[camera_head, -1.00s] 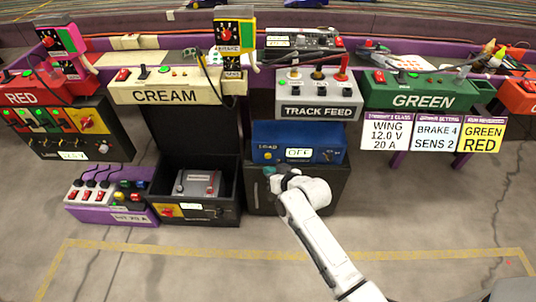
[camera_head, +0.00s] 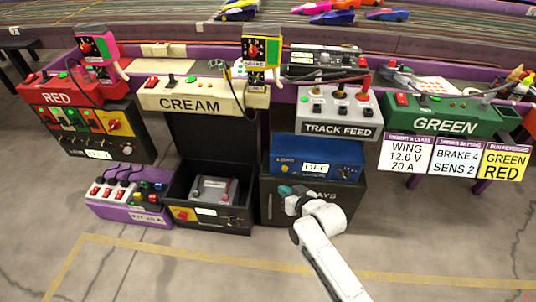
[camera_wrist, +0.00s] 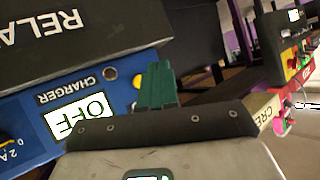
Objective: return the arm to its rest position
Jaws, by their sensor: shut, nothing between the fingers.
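My white arm reaches up from the lower right in the head view. My gripper (camera_head: 284,190) is in front of the black relay box below the blue charger, with its teal fingers pointing left. In the wrist view the teal fingers (camera_wrist: 157,85) are together, with nothing seen between them. The blue charger (camera_wrist: 75,105) appears upside down beside them, its display reading OFF. I cannot tell whether the fingers touch anything; they look free.
The blue charger (camera_head: 316,154) sits on the black relay box (camera_head: 350,207). An open black case (camera_head: 238,216) with a grey device is to the left, beside a purple switch box (camera_head: 127,204). The track feed box (camera_head: 338,116) is above. Floor in front is clear.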

